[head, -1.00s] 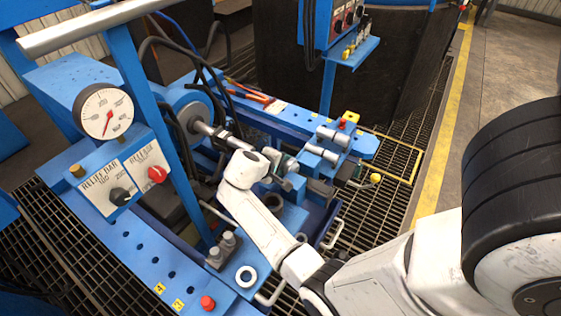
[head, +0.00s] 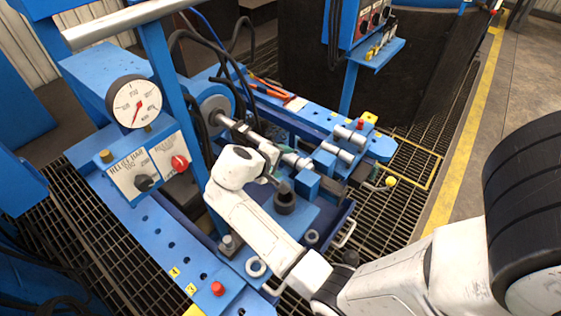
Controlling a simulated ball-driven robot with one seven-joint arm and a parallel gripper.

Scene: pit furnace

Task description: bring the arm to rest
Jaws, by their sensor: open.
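My white arm reaches from the lower right over the blue bench (head: 150,235). Its wrist bends near the middle of the head view. My gripper (head: 273,172) is small and partly hidden behind the wrist. It is open, and I see nothing held in it. It is above the blue tray area, close to a dark cylindrical piece (head: 285,202) that stands there. I cannot tell whether the two touch.
A metal shaft (head: 232,128) and grey cylinders (head: 340,150) are just beyond my gripper. A pressure gauge (head: 136,103) and a blue post (head: 168,85) stand to the left. A control box (head: 365,22) is at the back. Yellow-edged grating lies right.

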